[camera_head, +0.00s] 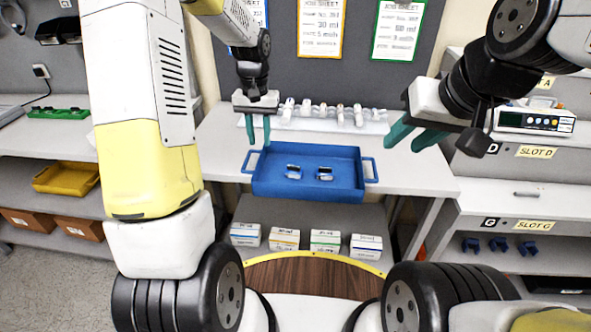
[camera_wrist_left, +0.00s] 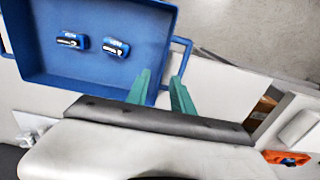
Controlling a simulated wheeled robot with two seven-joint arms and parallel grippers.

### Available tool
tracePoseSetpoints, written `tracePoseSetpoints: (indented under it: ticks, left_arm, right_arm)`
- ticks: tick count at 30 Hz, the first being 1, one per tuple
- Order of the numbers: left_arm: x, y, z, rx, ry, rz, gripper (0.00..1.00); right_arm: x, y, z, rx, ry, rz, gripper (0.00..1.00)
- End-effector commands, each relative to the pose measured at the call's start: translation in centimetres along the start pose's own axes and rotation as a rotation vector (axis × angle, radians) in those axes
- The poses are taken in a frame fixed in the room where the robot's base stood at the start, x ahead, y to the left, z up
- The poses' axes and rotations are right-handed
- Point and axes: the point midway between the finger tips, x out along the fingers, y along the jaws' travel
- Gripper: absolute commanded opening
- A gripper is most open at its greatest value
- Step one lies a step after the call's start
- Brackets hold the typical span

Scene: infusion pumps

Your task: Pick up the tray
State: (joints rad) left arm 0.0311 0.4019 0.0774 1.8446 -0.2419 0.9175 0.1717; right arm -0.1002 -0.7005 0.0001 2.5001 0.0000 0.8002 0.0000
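The blue tray (camera_head: 262,182) sits on the white table with a handle at each end. Two small blue-and-white devices (camera_head: 294,172) (camera_head: 324,174) lie in it. My left gripper (camera_head: 259,142) is open and empty, pointing down above the tray's left handle (camera_head: 249,160). In the left wrist view, the fingers (camera_wrist_left: 163,88) are apart beside the tray (camera_wrist_left: 50,74), near its handle (camera_wrist_left: 184,58); I cannot tell whether they touch it. My right gripper (camera_head: 410,146) is open and empty, above and to the right of the right handle (camera_head: 371,169).
A row of white items (camera_head: 325,115) stands along the table's back. Several small boxes (camera_head: 284,239) sit on the shelf below. A pump (camera_head: 536,122) stands on the right-hand shelving. The tabletop right of the tray (camera_head: 420,178) is clear.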

Motion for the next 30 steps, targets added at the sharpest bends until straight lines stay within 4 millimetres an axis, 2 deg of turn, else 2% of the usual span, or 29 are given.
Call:
tracePoseSetpoints:
  ticks: [5,21,30]
  left_arm:
    - [0.8,0.0,-0.2,0.021,-0.001,0.002,0.28]
    - [7.5,0.2,-0.6,0.019,-0.001,0.001,0.28]
    - [8.0,0.2,-0.6,0.018,0.000,0.001,0.28]
  right_arm:
    - [0.0,0.0,0.0,0.000,0.000,0.000,0.36]
    - [0.0,0.0,0.0,0.000,0.000,0.000,0.36]
    - [0.0,0.0,0.0,0.000,0.000,0.000,0.36]
